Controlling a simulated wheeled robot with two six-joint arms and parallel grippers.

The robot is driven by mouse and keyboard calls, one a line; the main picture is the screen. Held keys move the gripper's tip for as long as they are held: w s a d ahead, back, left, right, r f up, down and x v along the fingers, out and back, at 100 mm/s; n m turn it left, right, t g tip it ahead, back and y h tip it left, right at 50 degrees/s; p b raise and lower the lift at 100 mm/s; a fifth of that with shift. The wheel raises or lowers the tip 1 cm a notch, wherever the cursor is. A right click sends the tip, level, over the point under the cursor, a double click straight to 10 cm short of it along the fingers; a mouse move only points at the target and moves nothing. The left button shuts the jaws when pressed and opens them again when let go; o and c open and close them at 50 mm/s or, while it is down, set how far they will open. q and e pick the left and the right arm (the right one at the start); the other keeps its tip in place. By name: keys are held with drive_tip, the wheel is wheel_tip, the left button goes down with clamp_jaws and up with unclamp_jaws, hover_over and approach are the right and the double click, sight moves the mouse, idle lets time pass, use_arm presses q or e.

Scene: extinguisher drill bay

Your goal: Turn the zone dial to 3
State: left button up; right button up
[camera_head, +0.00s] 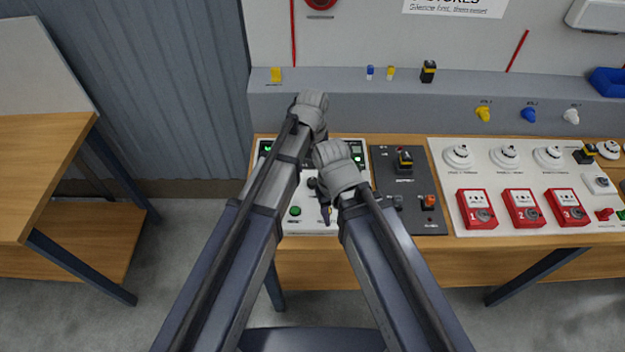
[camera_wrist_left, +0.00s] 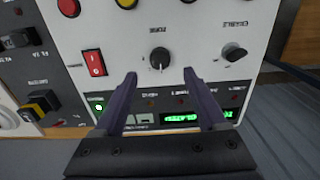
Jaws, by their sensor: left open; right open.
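The round black dial (camera_wrist_left: 160,58) that looks to be the zone dial sits on the white control panel (camera_wrist_left: 195,75) in the left wrist view. A pale mark shows on its lower side; its numbers are not legible. My left gripper (camera_wrist_left: 160,78) is open, its two fingers on either side of the dial in the picture, apart from it.
A second black knob (camera_wrist_left: 233,52) and a red rocker switch (camera_wrist_left: 93,63) flank the dial. Green displays (camera_wrist_left: 195,115) lie near the panel's edge. A dark panel (camera_head: 415,217) adjoins it, then a white board with red call points (camera_head: 477,209). A grey ledge (camera_head: 340,80) stands behind.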

sight(313, 180)
use_arm(q)
wheel_tip(313, 180, down, 6)
drive_tip(key=b, duration=0.5)
drive_tip(key=shift+f+b, duration=0.2)
drive_tip(key=shift+b, duration=0.15)
use_arm(e)
wheel_tip(313, 180, down, 6)
drive_tip(key=shift+f, duration=0.2)
drive_tip(key=shift+r, duration=0.1)
use_arm(q)
clamp_jaws()
